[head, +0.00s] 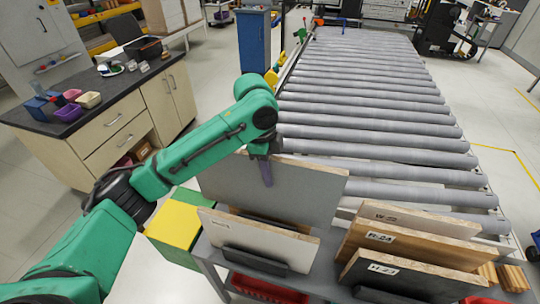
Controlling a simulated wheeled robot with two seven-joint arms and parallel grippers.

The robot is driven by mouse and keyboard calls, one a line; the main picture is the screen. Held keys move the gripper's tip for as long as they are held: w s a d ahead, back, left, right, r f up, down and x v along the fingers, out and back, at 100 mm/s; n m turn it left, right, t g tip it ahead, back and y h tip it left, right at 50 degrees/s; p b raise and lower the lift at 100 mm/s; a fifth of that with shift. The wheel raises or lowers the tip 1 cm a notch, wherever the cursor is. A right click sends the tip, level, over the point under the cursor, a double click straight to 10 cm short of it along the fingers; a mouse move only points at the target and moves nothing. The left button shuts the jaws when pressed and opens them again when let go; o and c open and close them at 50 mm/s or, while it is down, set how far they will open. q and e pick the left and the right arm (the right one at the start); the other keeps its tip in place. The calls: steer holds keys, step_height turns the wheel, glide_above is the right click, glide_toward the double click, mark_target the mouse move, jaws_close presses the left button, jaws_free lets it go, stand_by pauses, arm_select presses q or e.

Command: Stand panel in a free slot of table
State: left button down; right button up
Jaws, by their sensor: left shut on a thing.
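My left gripper (265,165) is shut on the top edge of a large grey panel (300,193) with a chipboard-coloured edge. The grey panel is upright, and its lower edge is mostly hidden behind another panel, so I cannot tell whether it sits in a slot. A smaller pale panel (255,238) stands in front of it, behind a black slot holder (255,262) on the grey table (212,257). On the right side of the table, several labelled panels stand in a row, among them a dark one (400,276) and a wood-grain one (410,246). My right gripper is not in view.
A roller conveyor (370,110) runs away behind the table. A yellow-topped green box (178,222) stands left of the table, partly behind my left arm. A workbench (105,120) with bins is at the left. A red bin (265,290) shows below the table top.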

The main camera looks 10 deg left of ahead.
arm_select(q)
glide_toward(270, 213)
steer(key=w+d+r, duration=0.1)
steer(key=w+r, duration=0.1)
steer(key=shift+s+d+f, duration=0.1)
steer(key=shift+s+f, duration=0.1)
steer(key=shift+f, duration=0.45)
steer(key=shift+s+d+f, duration=0.1)
steer(key=shift+s+f, duration=0.15)
steer(key=shift+f, duration=0.4)
steer(key=shift+w+f, duration=0.1)
steer(key=shift+f, duration=0.85)
step_height(270, 213, down, 7)
steer(key=b, duration=0.9)
steer(key=shift+f, duration=0.5)
steer(key=shift+f+b, duration=0.4)
steer(key=shift+f, duration=0.5)
